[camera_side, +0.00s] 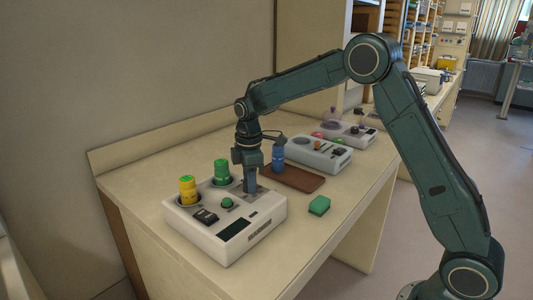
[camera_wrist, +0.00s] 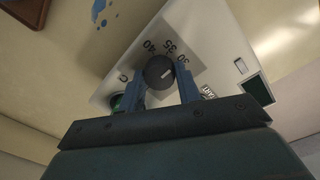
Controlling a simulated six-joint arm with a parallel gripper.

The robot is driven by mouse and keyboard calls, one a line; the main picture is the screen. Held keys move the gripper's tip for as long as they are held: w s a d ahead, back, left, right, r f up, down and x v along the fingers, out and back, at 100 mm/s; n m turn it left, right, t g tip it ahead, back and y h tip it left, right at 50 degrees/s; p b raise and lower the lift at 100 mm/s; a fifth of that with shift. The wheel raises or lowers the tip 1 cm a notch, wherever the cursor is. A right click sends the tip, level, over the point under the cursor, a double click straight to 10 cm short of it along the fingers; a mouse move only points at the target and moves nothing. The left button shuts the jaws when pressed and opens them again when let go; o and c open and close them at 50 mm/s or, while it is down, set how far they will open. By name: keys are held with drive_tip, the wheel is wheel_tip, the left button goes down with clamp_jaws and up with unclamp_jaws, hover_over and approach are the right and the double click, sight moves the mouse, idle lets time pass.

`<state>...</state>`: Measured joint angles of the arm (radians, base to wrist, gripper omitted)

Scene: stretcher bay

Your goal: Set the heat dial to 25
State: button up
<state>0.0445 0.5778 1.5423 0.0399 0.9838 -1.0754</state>
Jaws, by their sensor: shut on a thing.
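The heat dial (camera_wrist: 157,71) is a dark round knob with a short white mark, on a pale plate on the white console (camera_side: 267,226). In the wrist view the figures 40, 35 and 30 show around it. The white mark points to the right, roughly toward the 30 side; its exact reading is hard to tell. My gripper (camera_side: 250,187) points down over the back right part of the console, shut on the dial with one finger on each side. In the side view the gripper hides the dial.
A yellow bottle (camera_side: 187,190) and a green bottle (camera_side: 222,171) stand in the console, near a green knob (camera_side: 227,202) and a black switch (camera_side: 205,216). A blue bottle (camera_side: 278,158) stands on a brown tray (camera_side: 300,180). A green block (camera_side: 319,205) lies on the table.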

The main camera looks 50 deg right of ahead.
drive_tip(key=m, duration=1.3)
drive_tip(key=shift+w+r, duration=0.1)
drive_tip(key=shift+m, duration=0.4)
drive_tip(key=o, duration=1)
drive_tip(key=shift+g, duration=0.3)
drive_tip(key=shift+c, duration=0.2)
wheel_tip(320, 180, up, 14)
drive_tip(key=shift+a, duration=0.4)
